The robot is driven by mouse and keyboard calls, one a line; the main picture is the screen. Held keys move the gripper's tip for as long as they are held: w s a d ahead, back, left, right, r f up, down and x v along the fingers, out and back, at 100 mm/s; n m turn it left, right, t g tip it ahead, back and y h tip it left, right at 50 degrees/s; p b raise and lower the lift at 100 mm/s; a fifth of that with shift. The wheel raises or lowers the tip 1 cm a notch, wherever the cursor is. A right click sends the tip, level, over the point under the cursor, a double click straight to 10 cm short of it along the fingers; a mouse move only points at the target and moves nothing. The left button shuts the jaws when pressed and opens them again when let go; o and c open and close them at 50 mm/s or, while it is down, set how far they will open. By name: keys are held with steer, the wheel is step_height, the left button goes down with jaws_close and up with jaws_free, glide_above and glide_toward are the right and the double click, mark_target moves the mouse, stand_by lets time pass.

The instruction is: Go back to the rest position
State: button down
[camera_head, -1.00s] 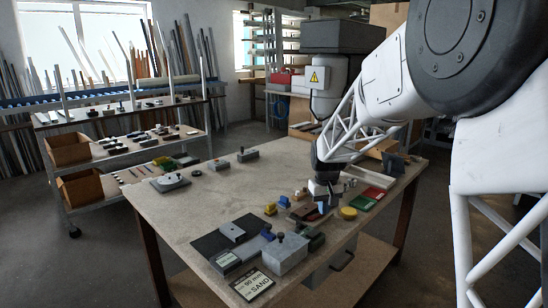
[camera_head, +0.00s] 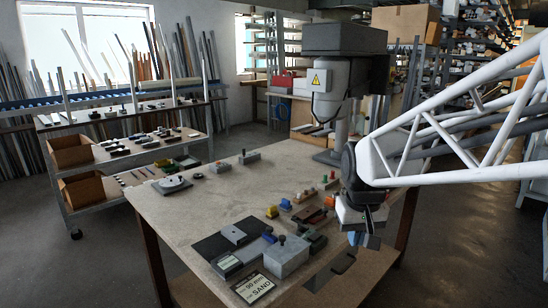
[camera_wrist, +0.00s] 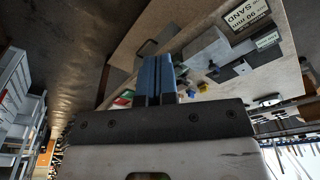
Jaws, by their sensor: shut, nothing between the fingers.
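My gripper (camera_head: 368,238) is at the right edge of the workbench in the head view, above or just off the edge. In the wrist view its two blue-grey fingers (camera_wrist: 155,80) are together, with nothing between them. The workbench (camera_head: 180,222) carries a grey block with a dark knob (camera_head: 287,257), a dark plate (camera_head: 215,246) with a grey block on it, and a label card reading SAND (camera_head: 254,287). The card also shows in the wrist view (camera_wrist: 247,14). My arm hides part of the bench's right side.
A shelf trolley (camera_head: 125,152) with wooden bins stands at the left. A machine with a yellow warning sign (camera_head: 319,81) stands behind the bench. Small coloured pieces, including a blue one (camera_head: 285,204), lie near the gripper. The bench's left and middle are mostly clear.

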steer(key=s+f+m+t, duration=0.1)
steer(key=s+f, duration=0.1)
steer(key=s, duration=1.8)
steer(key=shift+d+f, duration=0.3)
steer(key=shift+w, duration=0.15)
steer(key=w+a+r+n+g, duration=0.1)
steer(key=w+r+n, duration=0.1)
steer(key=w, duration=1)
steer(key=w+a+r+n, duration=0.1)
steer(key=w+r+n, duration=0.1)
steer(key=w, duration=1)
steer(key=w+a+f+n, duration=0.1)
steer(key=w+f, duration=0.3)
steer(key=w, duration=0.9)
steer(key=w+a+f+n+g, duration=0.1)
steer(key=w+f+n, duration=0.3)
steer(key=w, duration=0.9)
steer(key=shift+a+f+g, duration=0.3)
steer(key=shift+a+f, duration=0.2)
steer(key=shift+a, duration=0.05)
